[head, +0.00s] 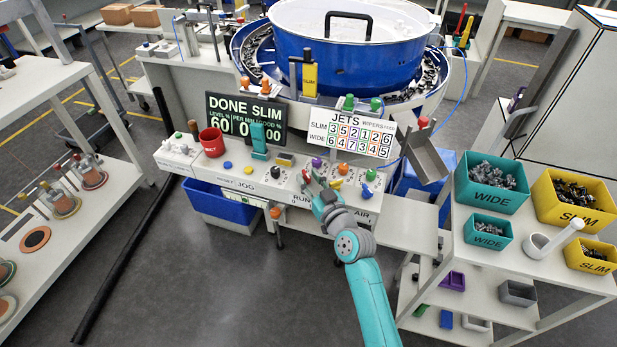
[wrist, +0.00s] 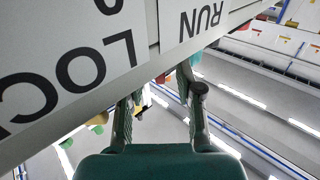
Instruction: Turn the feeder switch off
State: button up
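The control panel (head: 235,176) runs along the front of the blue feeder bowl (head: 345,62). It carries several coloured knobs and buttons, with labels including JOG, RUN and AIR. No label that names the feeder switch is readable, so I cannot tell which control it is. My gripper (head: 312,186) is at the panel's front edge, by the RUN label. In the wrist view my gripper (wrist: 163,84) has its two fingers apart, just under the panel edge with the RUN label (wrist: 201,20). A dark round tip shows beside the right finger; whether it belongs to a control is unclear.
A blue crate (head: 218,203) sits below; floor in front is clear.

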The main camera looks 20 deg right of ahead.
jog(key=shift+w+a, duration=0.1)
jog(key=shift+w, duration=0.35)
grip_shut()
jog(key=shift+f+y, duration=0.1)
jog(key=shift+y, duration=0.2)
jog(key=shift+f+n+g+y, duration=0.1)
jog(key=shift+n+g+y, duration=0.2)
jog(key=shift+n+y, duration=0.5)
jog(key=shift+y, duration=0.1)
